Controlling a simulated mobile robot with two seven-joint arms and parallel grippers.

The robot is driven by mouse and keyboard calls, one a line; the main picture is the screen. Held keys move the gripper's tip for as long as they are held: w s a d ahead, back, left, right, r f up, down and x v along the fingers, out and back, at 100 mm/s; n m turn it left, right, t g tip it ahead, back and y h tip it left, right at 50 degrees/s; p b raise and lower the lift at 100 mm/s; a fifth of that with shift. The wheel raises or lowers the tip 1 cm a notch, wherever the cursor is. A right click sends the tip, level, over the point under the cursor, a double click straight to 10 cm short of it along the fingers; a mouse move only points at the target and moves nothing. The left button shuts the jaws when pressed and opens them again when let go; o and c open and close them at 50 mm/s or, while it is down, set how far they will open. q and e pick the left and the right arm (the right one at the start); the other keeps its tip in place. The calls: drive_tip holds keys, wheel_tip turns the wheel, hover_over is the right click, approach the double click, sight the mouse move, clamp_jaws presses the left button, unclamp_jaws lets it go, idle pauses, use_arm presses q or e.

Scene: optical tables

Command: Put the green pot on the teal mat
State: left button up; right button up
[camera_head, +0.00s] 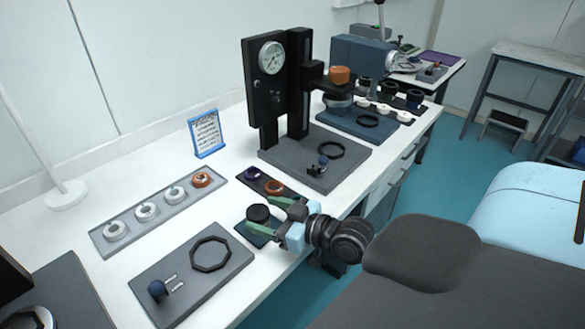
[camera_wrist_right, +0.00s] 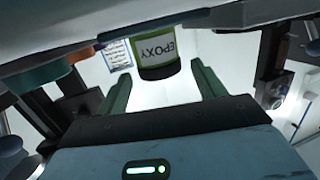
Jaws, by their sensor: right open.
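The green pot (camera_head: 258,213) has a black lid and stands upright at the front edge of the white table. In the right wrist view the pot (camera_wrist_right: 157,70) shows a green band and an upside-down EPOXY label. The dark teal mat (camera_head: 243,232) lies at the pot's base, partly hidden by the pot and my gripper. The pot appears to be on the mat. My right gripper (camera_head: 261,213) is open, with one green finger on each side of the pot. In the wrist view, gaps show between the pot and both fingers. My left gripper is not in view.
A grey plate with a black ring (camera_head: 210,254) is left of the mat. A dark strip with small parts (camera_head: 265,186) lies behind. A grey tray of several rings (camera_head: 165,207) and a black gauge stand (camera_head: 275,85) are farther back. Bare tabletop (camera_head: 215,208) lies between.

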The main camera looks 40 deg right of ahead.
drive_tip(key=v, duration=1.1)
drive_tip(key=shift+s+b, duration=0.2)
drive_tip(key=shift+b, duration=0.25)
drive_tip(key=shift+d+r, duration=0.1)
drive_tip(key=shift+d, duration=0.05)
drive_tip(key=shift+m+g+h, duration=0.5)
drive_tip(key=shift+g+h, duration=0.1)
drive_tip(key=shift+g, duration=0.1)
drive_tip(key=s+f, duration=0.1)
drive_tip(key=f, duration=0.1)
drive_tip(key=s+f, duration=0.1)
drive_tip(key=f, duration=0.2)
drive_tip(key=s+f, duration=0.1)
drive_tip(key=f, duration=0.1)
drive_tip(key=shift+f, duration=0.35)
drive_tip(key=s+a+f+g+h, duration=0.1)
drive_tip(key=s+a+f+g, duration=0.2)
drive_tip(key=s+a+f, duration=0.4)
drive_tip(key=s+a+f+g, duration=0.4)
drive_tip(key=s+a+f, duration=0.3)
drive_tip(key=s+f, duration=0.6)
wheel_tip(320, 180, down, 2)
drive_tip(key=shift+s+a+f+m+h, duration=0.2)
drive_tip(key=shift+s+m+h, duration=0.05)
drive_tip(key=shift+m+h, duration=0.15)
